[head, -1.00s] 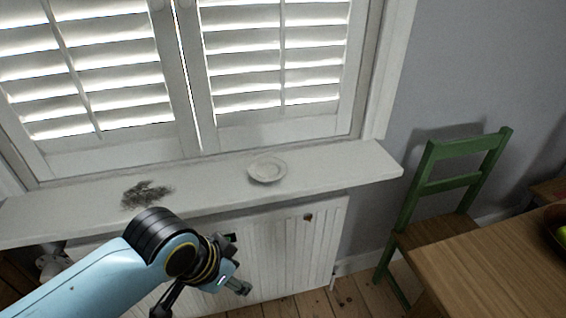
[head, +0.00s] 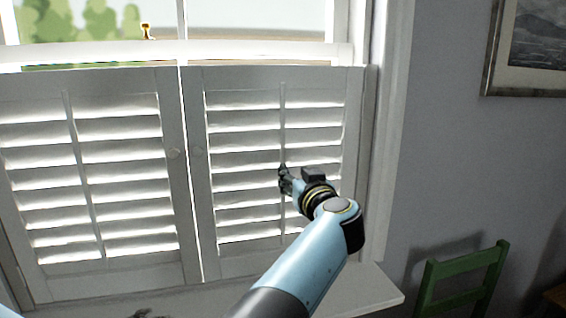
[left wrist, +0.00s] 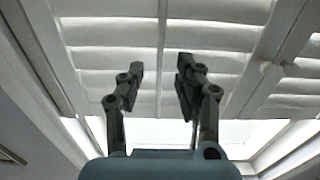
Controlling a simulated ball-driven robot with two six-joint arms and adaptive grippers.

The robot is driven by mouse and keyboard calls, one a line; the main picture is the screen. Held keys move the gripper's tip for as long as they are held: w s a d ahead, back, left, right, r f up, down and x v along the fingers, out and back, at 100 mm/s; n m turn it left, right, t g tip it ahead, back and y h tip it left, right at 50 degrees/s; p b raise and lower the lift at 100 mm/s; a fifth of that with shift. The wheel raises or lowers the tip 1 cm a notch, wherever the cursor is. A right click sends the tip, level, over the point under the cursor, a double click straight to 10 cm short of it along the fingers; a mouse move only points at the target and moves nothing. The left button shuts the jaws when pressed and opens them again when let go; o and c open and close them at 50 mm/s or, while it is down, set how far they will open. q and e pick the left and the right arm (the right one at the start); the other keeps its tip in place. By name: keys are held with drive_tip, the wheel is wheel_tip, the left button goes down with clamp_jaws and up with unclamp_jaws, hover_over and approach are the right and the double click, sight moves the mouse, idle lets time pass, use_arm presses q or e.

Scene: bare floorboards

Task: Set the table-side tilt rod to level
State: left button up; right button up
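The right-hand shutter panel (head: 238,190), on the table's side, has white slats with bright gaps between them. Its thin vertical tilt rod (head: 283,120) runs down the middle of the slats. It also shows in the left wrist view (left wrist: 163,30). My left gripper (head: 286,180) is in front of this rod at about mid-height and hides part of it. In the left wrist view, the left gripper (left wrist: 157,80) has its dark fingers apart, with the rod seen between them. I cannot tell whether they touch it.
The left shutter panel (head: 85,170) has its own rod (head: 82,165). Below is the white sill (head: 365,290). A green chair (head: 462,275) stands at lower right, and a framed picture (head: 527,50) hangs at upper right.

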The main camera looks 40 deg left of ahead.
sight(284, 162)
use_arm(q)
drive_tip(key=x, duration=1)
drive_tip(key=shift+w+a, duration=0.1)
drive_tip(key=shift+a, duration=0.2)
drive_tip(key=shift+c, duration=0.3)
clamp_jaws()
